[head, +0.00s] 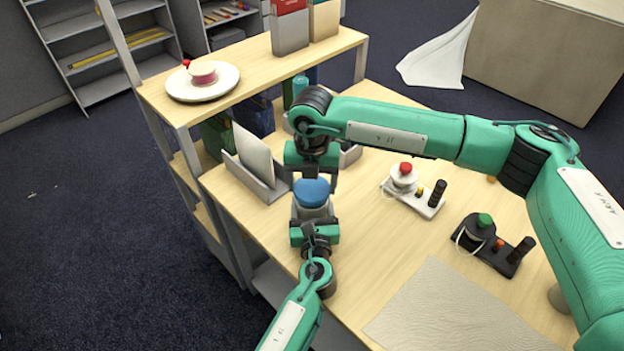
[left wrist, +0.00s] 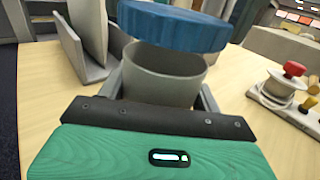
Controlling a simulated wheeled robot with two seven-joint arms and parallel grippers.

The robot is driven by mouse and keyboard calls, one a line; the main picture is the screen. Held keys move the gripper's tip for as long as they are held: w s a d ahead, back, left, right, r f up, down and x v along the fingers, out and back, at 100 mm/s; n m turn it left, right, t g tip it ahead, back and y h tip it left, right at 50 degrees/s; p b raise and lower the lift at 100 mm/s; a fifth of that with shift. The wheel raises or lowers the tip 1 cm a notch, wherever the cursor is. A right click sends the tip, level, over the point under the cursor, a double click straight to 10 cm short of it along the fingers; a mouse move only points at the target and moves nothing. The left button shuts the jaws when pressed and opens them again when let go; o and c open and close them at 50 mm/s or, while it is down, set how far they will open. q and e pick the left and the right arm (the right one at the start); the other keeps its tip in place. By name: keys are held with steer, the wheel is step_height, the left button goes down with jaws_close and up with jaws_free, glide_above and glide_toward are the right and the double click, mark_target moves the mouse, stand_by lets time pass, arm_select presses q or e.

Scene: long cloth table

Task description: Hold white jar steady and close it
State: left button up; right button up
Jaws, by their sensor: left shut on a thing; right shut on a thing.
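The white jar (head: 313,211) stands near the left end of the table, and its pale body also shows in the left wrist view (left wrist: 160,86). My left gripper (head: 314,221) is shut on the jar's body, one finger on each side. The blue lid (head: 311,191) is over the jar's mouth. In the left wrist view the lid (left wrist: 172,26) is slightly tilted, and the jar's open rim shows below it, with a gap at least at the near side. My right gripper (head: 313,176) is above the jar, shut on the lid; its fingertips are partly hidden.
A grey holder with an upright panel (head: 255,160) stands close left of the jar. A white base with a red-topped spool (head: 404,175) and a dark base with a green knob (head: 483,228) stand to the right. A raised shelf (head: 255,60) is behind. A pale mat (head: 450,305) lies in front.

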steer(key=shift+f, duration=0.9)
steer(key=shift+f, duration=0.55)
